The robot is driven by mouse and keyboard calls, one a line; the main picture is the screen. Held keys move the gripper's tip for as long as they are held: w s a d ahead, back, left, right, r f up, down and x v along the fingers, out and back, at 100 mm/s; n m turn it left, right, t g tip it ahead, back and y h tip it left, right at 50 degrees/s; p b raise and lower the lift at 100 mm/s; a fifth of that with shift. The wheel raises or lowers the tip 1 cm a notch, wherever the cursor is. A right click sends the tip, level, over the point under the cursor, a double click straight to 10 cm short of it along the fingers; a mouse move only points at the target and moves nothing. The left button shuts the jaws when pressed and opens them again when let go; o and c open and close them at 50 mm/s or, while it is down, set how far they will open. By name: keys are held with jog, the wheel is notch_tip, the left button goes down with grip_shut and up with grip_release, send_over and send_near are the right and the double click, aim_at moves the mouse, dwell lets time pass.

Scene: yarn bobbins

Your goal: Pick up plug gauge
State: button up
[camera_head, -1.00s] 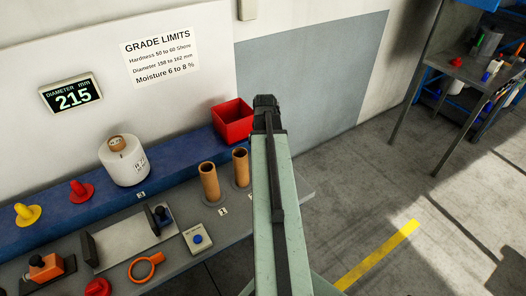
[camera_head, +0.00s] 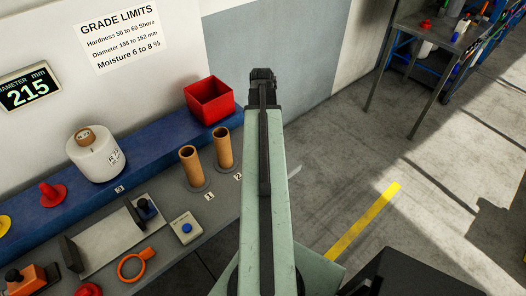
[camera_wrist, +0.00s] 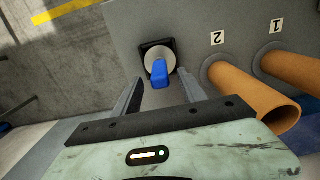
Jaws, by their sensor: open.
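What looks like the plug gauge (camera_wrist: 159,72), a pale round disc with a blue handle, stands on a black square base on the grey bench top in the wrist view. My gripper (camera_wrist: 158,78) is open, with one finger on each side of the handle in the picture. Nothing is held between the fingers. I cannot tell how far above the gauge the fingertips are. In the head view my arm covers the gauge and the gripper.
Two cardboard tubes, (camera_head: 191,168) and (camera_head: 223,148), stand close beside the gauge, at the right in the wrist view. A red bin (camera_head: 209,101), a white bobbin (camera_head: 96,155) and an orange ring (camera_head: 136,265) are on the bench (camera_head: 215,215).

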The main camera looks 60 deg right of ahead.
notch_tip(320, 180, down, 5)
jog(key=b, duration=0.4)
jog(key=shift+s+a+f+b, duration=0.1)
jog(key=shift+s+a+b, duration=0.05)
jog(key=shift+b, duration=0.2)
jog(key=shift+r, duration=0.2)
grip_shut()
jog(key=shift+p, duration=0.3)
notch_tip(320, 180, up, 10)
jog(key=p, duration=1)
notch_tip(320, 180, up, 14)
jog(key=p, duration=1.3)
jog(key=shift+f+p, duration=0.15)
jog(key=shift+p, duration=0.15)
